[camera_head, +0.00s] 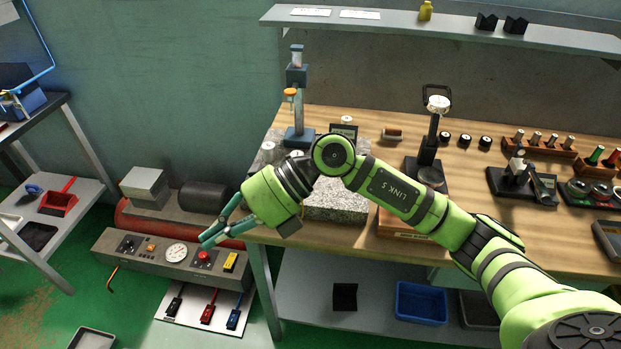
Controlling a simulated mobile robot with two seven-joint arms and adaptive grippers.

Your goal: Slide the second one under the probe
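The height stand with the probe (290,93), which has an orange dial, stands upright at the back left of the wooden bench. Its base is on the speckled granite plate (338,207). A small silvery round piece (267,147) sits at the plate's left; another (296,154) shows partly behind my arm. Which piece is the second one I cannot tell. My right gripper (203,242) hangs beyond the bench's left edge, apart from the plate and stand. Its teal fingers converge and look shut, with nothing visible between them. My arm hides part of the plate. My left gripper is out of view.
A black stand (428,160) with a round top is right of the plate. Several pegs, a black fixture (520,180) and racks fill the bench's right. A control panel (172,253) lies below my gripper. A shelf (450,26) runs above the bench.

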